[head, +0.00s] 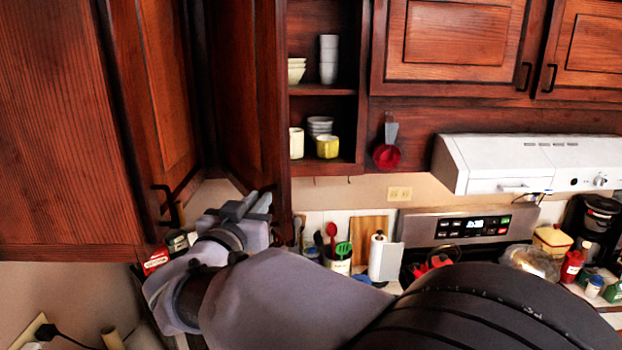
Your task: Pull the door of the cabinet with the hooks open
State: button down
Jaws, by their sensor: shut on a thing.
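The cabinet with the hooks is the open-shelved dark wood cabinet (323,90), with small dark hooks (348,180) under its bottom edge. Its door (248,85) stands swung out on the left side, so the shelves show. My gripper (260,204) is at the lower part of this door, near its free edge. Its grey fingers are shut on the door's handle, which is mostly hidden by the fingers. My arm reaches in from the bottom right.
Inside stand white bowls (296,72), stacked white cups (328,58) and a yellow mug (327,147). Another cabinet door (160,95) with a black handle is close on the left. A red measuring cup (387,156) hangs right. Utensils (338,245) stand on the counter below.

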jog(key=s+a+m+g+h+p, duration=0.1)
jog(key=s+a+m+h+p, duration=0.2)
jog(key=a, duration=0.8)
jog(key=shift+s+a+r+h+p, duration=0.25)
jog(key=shift+h+p, duration=0.1)
jog(key=shift+h, duration=0.45)
jog(key=shift+d, duration=0.1)
jog(key=c, duration=1.5)
grip_release()
jog(key=shift+w, duration=0.25)
jog(key=shift+c, duration=0.2)
jog(key=shift+o, duration=0.2)
jog(key=shift+w+f, duration=0.15)
jog(key=shift+w, duration=0.2)
jog(key=shift+s, duration=0.1)
jog(key=shift+f, duration=0.15)
jog(key=b+v, duration=0.3)
jog(key=v, duration=1.4)
jog(key=shift+s+a+r+b, duration=0.2)
jog(key=shift+r+b, duration=0.1)
jog(key=shift+b, duration=0.1)
